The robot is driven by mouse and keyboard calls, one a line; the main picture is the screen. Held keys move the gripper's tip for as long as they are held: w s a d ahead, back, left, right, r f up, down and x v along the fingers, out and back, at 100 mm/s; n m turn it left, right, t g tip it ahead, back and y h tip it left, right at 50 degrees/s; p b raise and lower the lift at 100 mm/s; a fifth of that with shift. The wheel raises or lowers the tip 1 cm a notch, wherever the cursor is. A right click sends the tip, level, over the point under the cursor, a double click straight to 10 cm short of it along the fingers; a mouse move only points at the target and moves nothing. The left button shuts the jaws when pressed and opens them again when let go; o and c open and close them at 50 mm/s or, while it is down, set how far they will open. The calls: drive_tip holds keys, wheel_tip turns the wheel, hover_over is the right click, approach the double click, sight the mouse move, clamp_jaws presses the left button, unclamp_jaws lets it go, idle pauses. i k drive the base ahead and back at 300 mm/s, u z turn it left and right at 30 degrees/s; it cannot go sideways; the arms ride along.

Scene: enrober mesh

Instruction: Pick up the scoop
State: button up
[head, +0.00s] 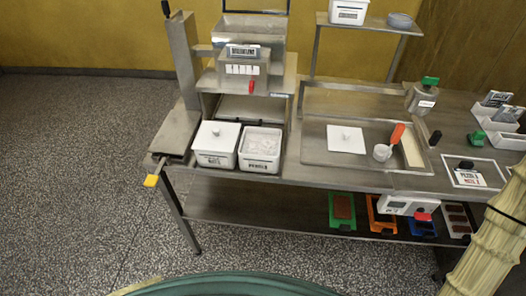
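A small white cup-like piece (381,153) with an orange handle (397,134) rising to its upper right sits in the shallow steel tray (312,150) on the steel table. It looks like the scoop, but it is too small to tell whether cup and handle are one piece. A flat white lid with a knob (346,139) lies to its left in the tray. A pale strip (412,151) is close on its right. My gripper is not in view.
Two white bins (217,158) (259,165) stand left of the tray, the left one lidded. A steel pot with green knob (420,98) stands behind right. Small black-handled items (435,137) are to the right. The left floor is clear.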

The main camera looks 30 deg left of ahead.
sight(382, 152)
drive_tip(key=u, duration=1.1)
drive_tip(key=k, duration=0.7)
drive_tip(key=z, duration=0.95)
drive_tip(key=i, duration=0.5)
drive_tip(key=u, duration=0.1)
